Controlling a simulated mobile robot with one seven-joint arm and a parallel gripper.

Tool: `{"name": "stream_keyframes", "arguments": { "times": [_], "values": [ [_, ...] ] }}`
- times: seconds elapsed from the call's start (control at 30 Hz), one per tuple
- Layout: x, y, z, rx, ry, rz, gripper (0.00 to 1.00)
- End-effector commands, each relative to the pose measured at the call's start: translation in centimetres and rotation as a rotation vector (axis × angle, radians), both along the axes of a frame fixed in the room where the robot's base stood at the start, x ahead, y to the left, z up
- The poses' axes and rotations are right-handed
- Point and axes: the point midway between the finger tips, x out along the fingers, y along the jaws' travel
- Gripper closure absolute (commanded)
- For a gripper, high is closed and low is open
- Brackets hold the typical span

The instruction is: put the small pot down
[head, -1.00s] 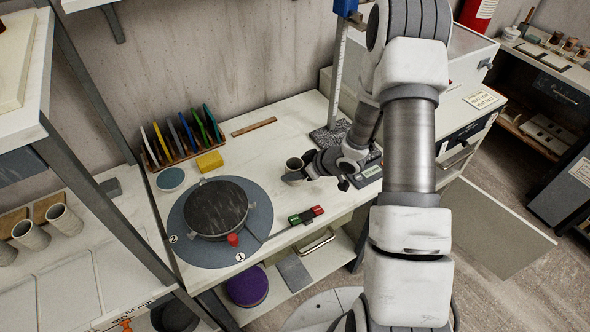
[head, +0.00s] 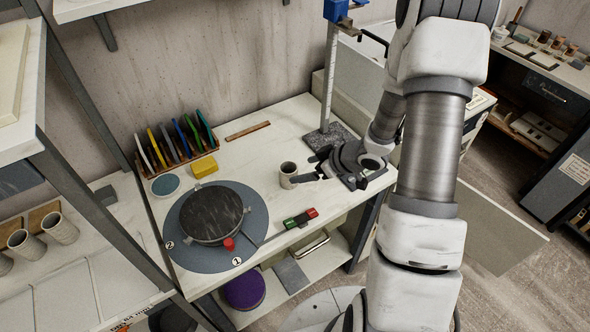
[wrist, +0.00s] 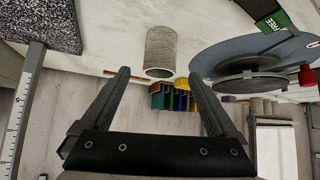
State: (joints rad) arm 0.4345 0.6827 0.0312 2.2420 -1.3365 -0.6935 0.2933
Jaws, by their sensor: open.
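The small pot (head: 288,176) is a ribbed, greyish-beige cup. It stands upright on the white worktop (head: 262,150), to the right of the round grey disc. In the wrist view the pot (wrist: 160,50) shows beyond the fingertips, with clear space between it and both fingers. My gripper (wrist: 158,73) is open and empty. In the head view my gripper (head: 309,174) is just right of the pot, low over the worktop.
A dark turntable (head: 211,213) with a red knob (head: 229,244) lies on the grey disc. A green and red block (head: 300,218) is near the front edge. A yellow sponge (head: 205,166) and a rack of coloured discs (head: 176,142) are at the back left. A measuring post (head: 329,80) stands behind my gripper.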

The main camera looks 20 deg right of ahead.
Motion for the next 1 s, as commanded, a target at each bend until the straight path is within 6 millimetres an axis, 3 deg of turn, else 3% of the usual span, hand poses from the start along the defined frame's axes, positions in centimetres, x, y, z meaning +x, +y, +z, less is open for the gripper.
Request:
{"name": "stream_keyframes", "arguments": {
  "times": [0.1, 0.27, 0.47, 0.6, 0.73, 0.87, 1.0],
  "values": [
    [-1.1, -1.0, 1.6, -0.002, -0.001, -0.001, 0.06],
    [-1.8, -1.6, 2.5, -0.004, -0.001, -0.002, 0.06],
    [-0.3, -3.4, 5.6, -0.12, -0.034, -0.079, 0.06],
    [0.9, -5.5, 10.6, -0.268, -0.071, -0.214, 0.06],
    [0.4, -7.0, 15.4, -0.365, -0.085, -0.355, 0.06],
    [-1.4, -7.5, 19.9, -0.416, -0.076, -0.49, 0.06],
    [-4.7, -7.0, 23.9, -0.418, -0.043, -0.617, 0.06]
  ]
}}
